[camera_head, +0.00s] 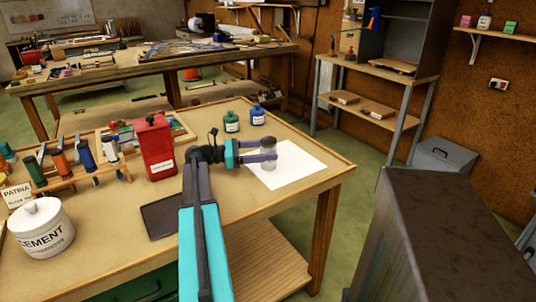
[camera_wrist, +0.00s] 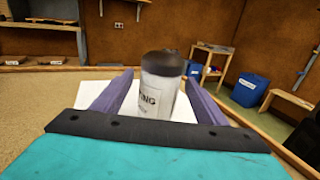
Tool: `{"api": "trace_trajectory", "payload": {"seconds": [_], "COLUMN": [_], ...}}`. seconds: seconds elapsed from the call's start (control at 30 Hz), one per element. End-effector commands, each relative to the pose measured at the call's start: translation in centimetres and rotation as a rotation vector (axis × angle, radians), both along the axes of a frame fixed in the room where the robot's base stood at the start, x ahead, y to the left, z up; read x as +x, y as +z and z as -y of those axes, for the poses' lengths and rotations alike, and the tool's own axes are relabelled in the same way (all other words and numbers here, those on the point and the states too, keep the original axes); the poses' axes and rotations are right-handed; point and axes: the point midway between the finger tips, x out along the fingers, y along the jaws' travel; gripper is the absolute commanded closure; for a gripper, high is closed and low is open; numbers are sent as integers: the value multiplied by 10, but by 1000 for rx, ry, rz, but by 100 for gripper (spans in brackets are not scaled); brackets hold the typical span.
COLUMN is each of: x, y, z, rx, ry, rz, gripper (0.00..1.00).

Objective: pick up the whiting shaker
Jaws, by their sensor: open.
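The whiting shaker (camera_head: 268,153) is a pale cylinder with a dark grey cap. It stands upright at the edge of a white paper sheet (camera_head: 298,170) on the workbench. In the wrist view the shaker (camera_wrist: 160,90) stands between the two purple fingers, and part of its label reads "TING". My gripper (camera_head: 262,152) is open around it, with a finger on each side. The wrist view shows a gap between the shaker and each finger of my gripper (camera_wrist: 158,85).
Green (camera_head: 231,121) and blue (camera_head: 257,115) jars stand behind the gripper. A red can (camera_head: 154,147) stands to its left, with a rack of coloured bottles beyond. A white cement jar (camera_head: 42,230) is at the front left. The paper to the right is clear.

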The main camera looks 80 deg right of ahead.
Motion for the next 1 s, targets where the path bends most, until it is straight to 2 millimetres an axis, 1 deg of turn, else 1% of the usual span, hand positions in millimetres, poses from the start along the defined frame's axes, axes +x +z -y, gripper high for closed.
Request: {"api": "trace_trajectory", "payload": {"seconds": [0.17, 0.27, 0.5, 0.7, 1.0], "x": [-1, -7, -32, -47, -47], "y": [0, 0, 0, 0, 0], "z": [0, 2, 11, 17, 17], "rx": [0, 0, 0, 0, 0], "ry": [0, -1, -1, 0, 2], "rz": [0, 0, 0, 0, 0], "gripper": [33, 33, 33, 33, 33]}}
